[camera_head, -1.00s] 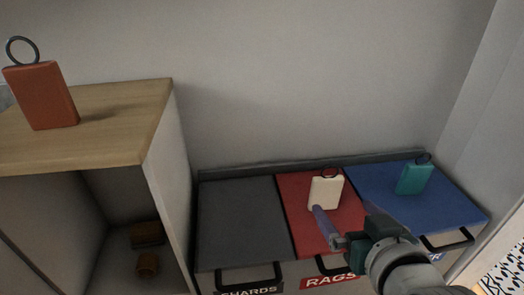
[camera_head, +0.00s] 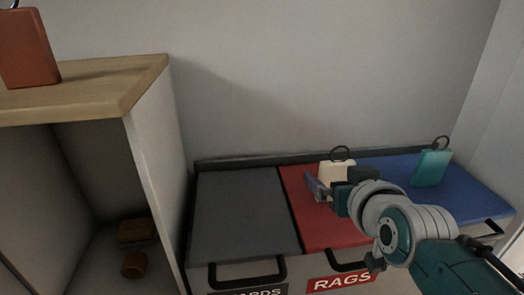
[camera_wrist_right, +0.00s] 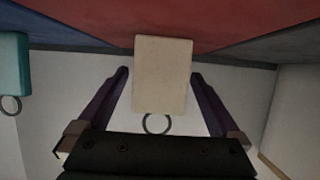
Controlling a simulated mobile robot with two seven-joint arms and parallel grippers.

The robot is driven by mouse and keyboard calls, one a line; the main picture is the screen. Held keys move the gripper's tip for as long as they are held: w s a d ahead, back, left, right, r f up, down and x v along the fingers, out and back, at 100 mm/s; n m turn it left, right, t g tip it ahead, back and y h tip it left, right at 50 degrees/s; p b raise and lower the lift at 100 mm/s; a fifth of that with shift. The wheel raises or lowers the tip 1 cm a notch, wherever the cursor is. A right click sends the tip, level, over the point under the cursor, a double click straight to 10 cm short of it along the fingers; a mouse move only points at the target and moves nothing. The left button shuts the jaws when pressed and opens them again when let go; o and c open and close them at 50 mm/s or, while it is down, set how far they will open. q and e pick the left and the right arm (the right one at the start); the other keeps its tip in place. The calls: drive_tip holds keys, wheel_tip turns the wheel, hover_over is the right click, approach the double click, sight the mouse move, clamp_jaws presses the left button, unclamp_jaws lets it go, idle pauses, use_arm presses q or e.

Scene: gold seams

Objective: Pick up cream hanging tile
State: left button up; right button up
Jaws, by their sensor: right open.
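The cream hanging tile (camera_head: 338,172) stands on the red lid at the back, with a dark ring on its top. My right gripper (camera_head: 318,188) is just in front of it and hides its lower part in the head view. In the right wrist view the cream tile (camera_wrist_right: 162,75) lies between the open fingers of the right gripper (camera_wrist_right: 160,80), with a gap visible on each side. Its ring (camera_wrist_right: 157,124) points toward the gripper's palm. My left gripper is not in view.
A teal tile (camera_head: 431,167) stands on the blue lid (camera_head: 470,192) to the right. The red lid (camera_head: 335,235) and grey lid (camera_head: 240,205) are otherwise clear. An orange tile (camera_head: 25,48) stands on the wooden cabinet top (camera_head: 110,80) at left. A wall runs behind.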

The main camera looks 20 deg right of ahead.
drive_tip(key=shift+c, duration=0.4)
drive_tip(key=c, duration=1.2)
drive_tip(key=shift+c, duration=0.5)
drive_tip(key=shift+r, duration=0.1)
